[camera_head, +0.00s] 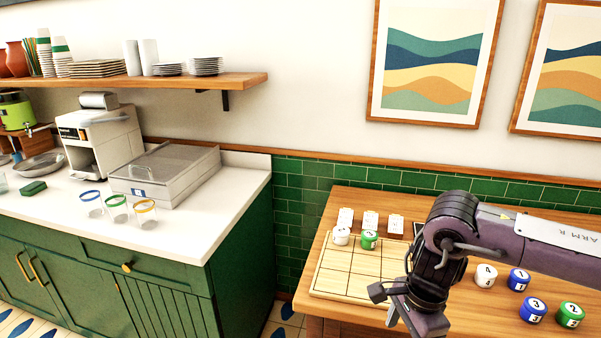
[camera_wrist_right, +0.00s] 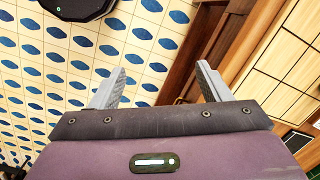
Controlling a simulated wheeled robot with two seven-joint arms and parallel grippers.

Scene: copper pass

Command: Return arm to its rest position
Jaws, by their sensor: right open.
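My right arm (camera_head: 520,235) comes in from the right over the wooden table. My right gripper (camera_head: 385,304) is near the table's front edge, beside the lower right of the grid board (camera_head: 345,286). In the right wrist view the right gripper (camera_wrist_right: 162,78) is open, with nothing between its two grey fingers. Patterned floor and the wooden table edge show beyond them. The forearm and wrist hide part of the table and the board's right side. My left gripper is not in view.
A white piece (camera_head: 341,236) and a green piece (camera_head: 369,240) stand on the board's back row. A white piece (camera_head: 485,275), blue pieces (camera_head: 533,310) and a green piece (camera_head: 570,315) stand right, close to my arm. A white counter (camera_head: 190,222) is left.

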